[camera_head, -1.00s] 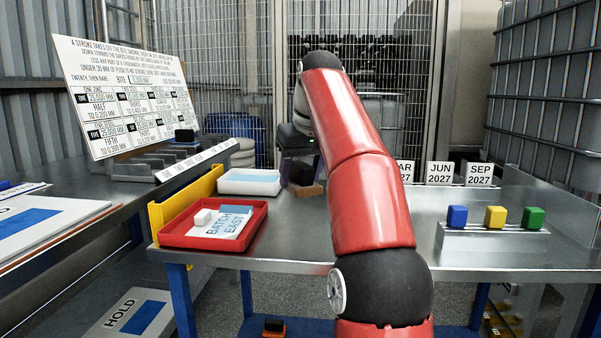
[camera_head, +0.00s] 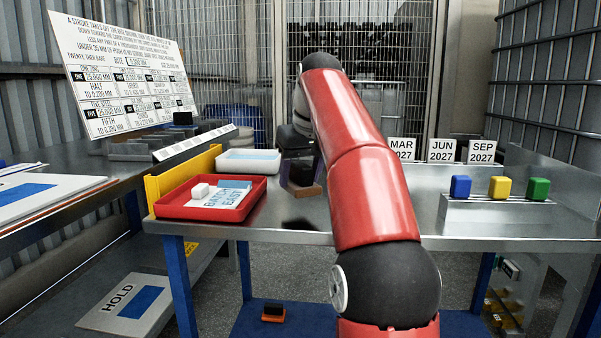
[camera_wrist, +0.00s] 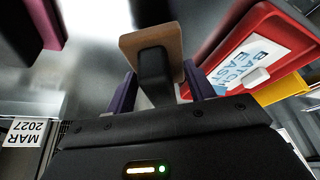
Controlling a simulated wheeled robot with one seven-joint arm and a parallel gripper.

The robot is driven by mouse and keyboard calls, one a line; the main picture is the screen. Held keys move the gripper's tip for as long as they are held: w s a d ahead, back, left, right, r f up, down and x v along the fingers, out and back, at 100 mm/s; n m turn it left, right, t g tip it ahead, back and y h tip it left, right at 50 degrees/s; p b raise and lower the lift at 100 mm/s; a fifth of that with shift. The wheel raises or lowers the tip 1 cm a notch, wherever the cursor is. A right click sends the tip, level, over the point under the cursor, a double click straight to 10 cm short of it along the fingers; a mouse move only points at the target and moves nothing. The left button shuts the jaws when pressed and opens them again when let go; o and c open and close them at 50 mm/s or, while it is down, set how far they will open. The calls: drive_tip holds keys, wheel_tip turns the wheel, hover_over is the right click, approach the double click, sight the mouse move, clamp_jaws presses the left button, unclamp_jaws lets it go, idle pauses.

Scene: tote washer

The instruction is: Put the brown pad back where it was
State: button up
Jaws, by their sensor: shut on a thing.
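The brown pad (camera_wrist: 141,42) has a black handle (camera_wrist: 155,76). My gripper (camera_wrist: 158,92) is shut on the handle, with a purple finger on each side. In the head view my gripper (camera_head: 301,168) holds the pad (camera_head: 304,190) right of the white tray and the red tray. A dark shadow lies on the metal table below, and the pad appears to be above the tabletop. My arm hides part of the table behind it.
The red tray (camera_head: 166,208) holds a white block and a BATCH EAST card. A white tray (camera_head: 232,170) stands behind it, and a yellow rail (camera_head: 165,183) is on the left. Blue, yellow and green blocks (camera_head: 499,187) stand on a right-hand stand. An orange-based black block (camera_head: 273,312) sits below.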

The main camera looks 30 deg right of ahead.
idle(0.4)
drive_tip(key=shift+f, duration=0.45)
drive_tip(key=shift+b, duration=0.3)
drive_tip(key=shift+f+b, duration=0.45)
drive_tip(key=shift+f, duration=0.3)
drive_tip(key=shift+f, duration=0.1)
drive_tip(key=shift+f+b, duration=0.4)
drive_tip(key=shift+f, duration=0.15)
drive_tip(key=shift+f, duration=0.1)
idle(0.4)
drive_tip(key=o, duration=1.9)
